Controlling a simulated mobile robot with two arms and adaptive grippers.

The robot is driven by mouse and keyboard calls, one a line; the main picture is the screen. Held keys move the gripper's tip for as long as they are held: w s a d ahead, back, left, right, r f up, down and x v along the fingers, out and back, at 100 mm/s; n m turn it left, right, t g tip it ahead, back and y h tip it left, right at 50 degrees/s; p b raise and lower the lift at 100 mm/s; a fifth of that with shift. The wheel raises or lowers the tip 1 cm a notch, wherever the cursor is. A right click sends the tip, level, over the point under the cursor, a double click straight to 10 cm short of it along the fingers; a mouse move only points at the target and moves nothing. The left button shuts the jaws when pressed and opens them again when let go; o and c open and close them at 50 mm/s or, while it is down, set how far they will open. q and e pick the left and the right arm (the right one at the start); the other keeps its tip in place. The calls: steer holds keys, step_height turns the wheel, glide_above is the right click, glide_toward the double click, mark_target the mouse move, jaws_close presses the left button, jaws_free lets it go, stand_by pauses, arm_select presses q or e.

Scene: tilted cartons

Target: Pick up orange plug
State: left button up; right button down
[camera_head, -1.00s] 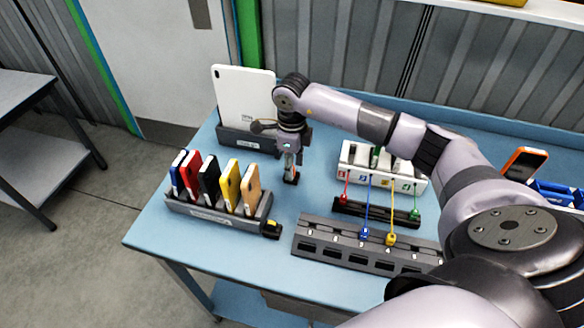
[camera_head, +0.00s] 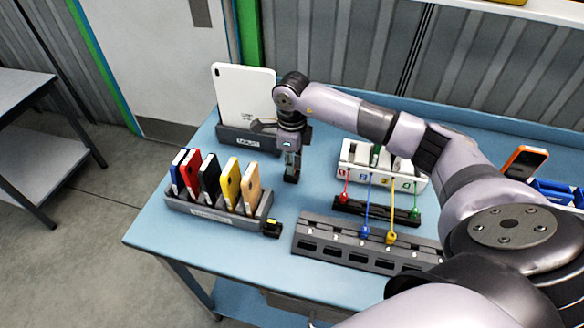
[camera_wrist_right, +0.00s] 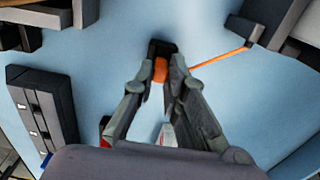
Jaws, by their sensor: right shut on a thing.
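The orange plug (camera_wrist_right: 160,70) shows in the right wrist view between my right fingertips (camera_wrist_right: 168,82), with a black block (camera_wrist_right: 160,46) just beyond it. An orange cable (camera_wrist_right: 220,56) runs from it to the right. My right gripper (camera_head: 291,168) points down over the blue table, in front of the white tablet, and is shut on the plug. In the head view the fingers mostly hide the plug, and the black block shows below them. I cannot tell whether it touches the table. My left gripper is not in view.
A white tablet (camera_head: 243,98) stands in a dark holder behind the gripper. A rack (camera_head: 218,216) of coloured phones is at left front. A grey slotted strip (camera_head: 345,252), coloured cables and a white charger box (camera_head: 354,176) lie to the right. An orange phone (camera_head: 524,162) stands far right.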

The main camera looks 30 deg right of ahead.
step_height(320, 180, up, 20)
steer(key=b, duration=0.2)
steer(key=shift+b, duration=0.35)
steer(key=shift+r+p, duration=0.75)
stand_by(0.6)
step_height(320, 180, up, 3)
steer(key=p, duration=0.2)
steer(key=shift+p, duration=0.4)
steer(key=shift+f+b, duration=5.3)
steer(key=shift+f, duration=2.7)
